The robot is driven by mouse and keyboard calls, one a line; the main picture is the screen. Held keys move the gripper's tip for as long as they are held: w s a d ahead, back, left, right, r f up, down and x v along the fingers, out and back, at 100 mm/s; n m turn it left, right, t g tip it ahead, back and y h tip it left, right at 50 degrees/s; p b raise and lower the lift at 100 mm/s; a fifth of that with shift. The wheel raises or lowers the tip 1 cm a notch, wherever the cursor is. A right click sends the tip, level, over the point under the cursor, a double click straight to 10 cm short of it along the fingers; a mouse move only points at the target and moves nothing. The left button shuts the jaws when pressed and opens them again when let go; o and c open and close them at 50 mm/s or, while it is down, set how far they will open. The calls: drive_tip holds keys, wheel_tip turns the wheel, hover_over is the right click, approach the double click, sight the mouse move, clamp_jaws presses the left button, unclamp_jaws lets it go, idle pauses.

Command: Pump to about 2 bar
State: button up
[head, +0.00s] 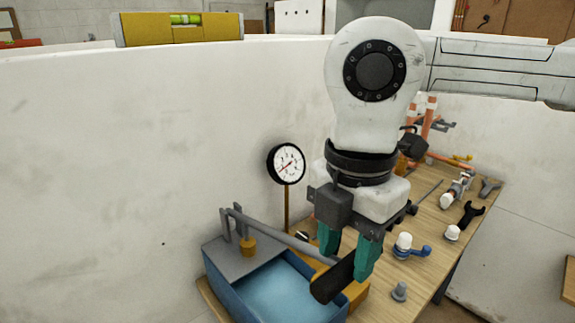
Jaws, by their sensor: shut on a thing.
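The test pump has a blue water tank (231,286) with a grey top plate on the left end of the wooden bench. Its grey lever (272,234) runs from the plate down to the right and ends in a black grip (325,288). My gripper (346,262) points down, and its teal fingers are shut on the black grip, one on each side. The round pressure gauge (287,163) has a black rim and white face and stands on a brass stem behind the tank. Its needle is too small to read surely.
The bench (385,299) holds a grey fitting (399,291), a white-capped blue-handled valve (405,243), a white cap (452,232) and a black wrench (470,215). A yellow level (185,29) rests on the pale wall top. My arm hides part of the bench.

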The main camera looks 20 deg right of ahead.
sight(348, 278)
wheel_tip(348, 278, down, 6)
drive_tip(key=s+t+b, duration=0.1)
drive_tip(key=t+b, duration=0.1)
drive_tip(key=b, duration=0.7)
drive_tip(key=shift+d+y, duration=0.2)
drive_tip(key=shift+y, duration=0.2)
drive_tip(key=f+b, duration=0.1)
drive_tip(key=b, duration=0.2)
drive_tip(key=f+t+b, duration=0.1)
drive_tip(key=f+b, duration=0.1)
drive_tip(key=b, duration=0.1)
drive_tip(key=shift+s+f, duration=0.2)
drive_tip(key=shift+f, duration=0.1)
drive_tip(key=shift+o, duration=0.6)
drive_tip(key=shift+g, duration=0.4)
drive_tip(key=r+p, duration=0.2)
drive_tip(key=r, duration=0.1)
drive_tip(key=r+p, duration=0.1)
drive_tip(key=shift+w+a+r+p, duration=0.1)
drive_tip(key=shift+w+r+p, duration=0.05)
drive_tip(key=shift+w+p, duration=0.2)
drive_tip(key=shift+r+p, duration=0.35)
drive_tip(key=shift+r, duration=0.05)
drive_tip(key=shift+c, duration=0.3)
